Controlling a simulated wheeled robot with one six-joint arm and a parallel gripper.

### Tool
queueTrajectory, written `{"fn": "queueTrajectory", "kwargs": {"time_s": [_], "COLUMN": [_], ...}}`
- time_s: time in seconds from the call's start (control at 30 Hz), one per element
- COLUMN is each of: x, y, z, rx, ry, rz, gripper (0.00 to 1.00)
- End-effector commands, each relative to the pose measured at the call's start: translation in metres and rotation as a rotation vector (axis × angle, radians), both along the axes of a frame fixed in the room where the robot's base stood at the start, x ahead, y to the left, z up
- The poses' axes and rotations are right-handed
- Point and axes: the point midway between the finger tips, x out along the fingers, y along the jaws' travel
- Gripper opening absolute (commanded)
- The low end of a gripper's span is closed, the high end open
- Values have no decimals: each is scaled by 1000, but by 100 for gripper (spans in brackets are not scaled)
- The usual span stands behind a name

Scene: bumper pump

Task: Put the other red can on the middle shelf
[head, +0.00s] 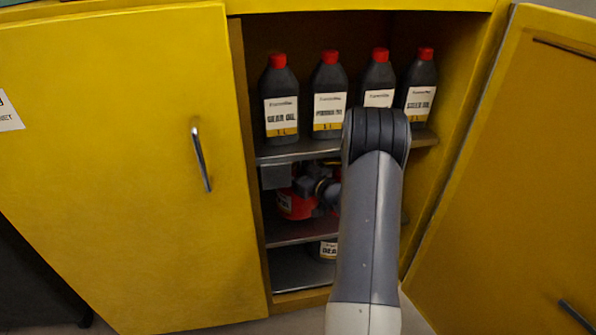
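A red can (292,206) with a label shows low in the yellow cabinet, in the middle shelf (290,232) space. My gripper (301,187) is inside that space, at the can's top right. My arm and wrist cover much of it, so its fingers do not show clearly. I cannot tell whether it grips the can or whether the can's base rests on the shelf. Another small red patch shows behind my wrist; I cannot tell if it is a second can.
Several dark bottles with red caps, such as the leftmost bottle (279,100), stand on the upper shelf (290,152) close above my wrist. A partly hidden bottle (328,249) is on the bottom level. The left door (110,150) is shut; the right door (520,170) is open.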

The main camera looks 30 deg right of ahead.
Motion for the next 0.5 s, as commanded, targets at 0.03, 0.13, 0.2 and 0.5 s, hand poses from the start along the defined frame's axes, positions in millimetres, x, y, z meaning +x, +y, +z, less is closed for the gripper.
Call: {"fn": "queueTrajectory", "kwargs": {"time_s": [0.03,0.13,0.2,0.5], "x": [0,0,0,0], "y": [-1,-1,-1,-1], "z": [-6,-20,-26,-26], "rx": [0,0,0,-2], "ry": [-5,-4,-5,-7], "rz": [0,0,0,0], "gripper": [0,0,0,0]}}
